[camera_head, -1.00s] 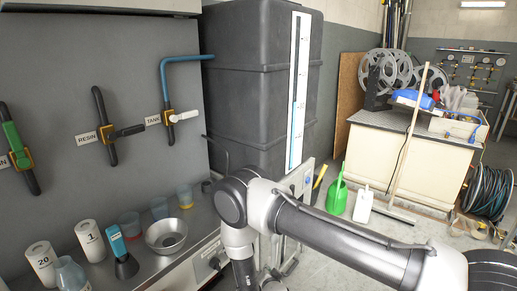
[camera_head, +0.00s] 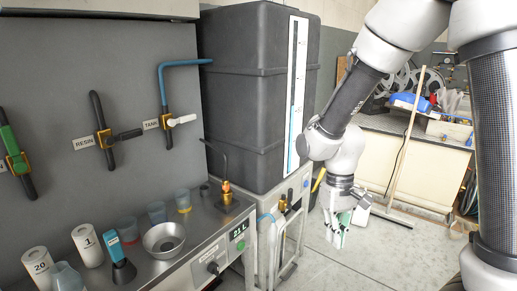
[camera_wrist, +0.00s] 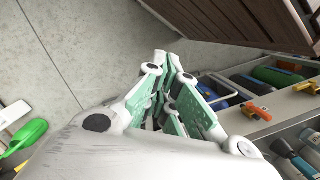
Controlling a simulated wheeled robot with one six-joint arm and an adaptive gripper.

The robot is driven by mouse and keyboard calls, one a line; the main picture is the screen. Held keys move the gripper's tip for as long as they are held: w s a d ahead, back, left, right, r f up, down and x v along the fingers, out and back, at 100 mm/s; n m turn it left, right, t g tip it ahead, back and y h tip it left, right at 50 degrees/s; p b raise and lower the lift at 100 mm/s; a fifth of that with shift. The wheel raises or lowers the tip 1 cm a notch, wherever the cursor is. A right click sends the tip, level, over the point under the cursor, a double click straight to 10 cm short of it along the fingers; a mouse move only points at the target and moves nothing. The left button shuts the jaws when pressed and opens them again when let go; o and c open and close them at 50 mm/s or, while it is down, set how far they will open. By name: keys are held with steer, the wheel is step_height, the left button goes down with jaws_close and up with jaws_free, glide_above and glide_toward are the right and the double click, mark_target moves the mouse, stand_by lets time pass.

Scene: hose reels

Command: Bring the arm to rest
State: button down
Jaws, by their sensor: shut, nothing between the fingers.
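My arm (camera_head: 345,100) is folded up on the right of the head view, with its wrist hanging down in front of the tank's right side. My gripper (camera_head: 337,242) points down over the floor, clear of the steel bench. In the wrist view my gripper (camera_wrist: 160,58) has its green-padded fingers drawn together, with nothing between them.
The black tank (camera_head: 255,90) stands just left of my arm. The steel bench (camera_head: 205,235) holds cups, a bowl and a small tap.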

steer(key=s+d+r+m+t, duration=0.2)
steer(key=s+d+r, duration=0.3)
steer(key=d+r, duration=0.3)
steer(key=s+d+r+m+t, duration=0.1)
steer(key=s+d+r+t, duration=0.3)
steer(key=d+r, duration=0.5)
step_height(320, 180, up, 3)
steer(key=shift+s+r+m+t, duration=0.2)
steer(key=shift+s+m+t, duration=0.2)
steer(key=shift+s, duration=0.2)
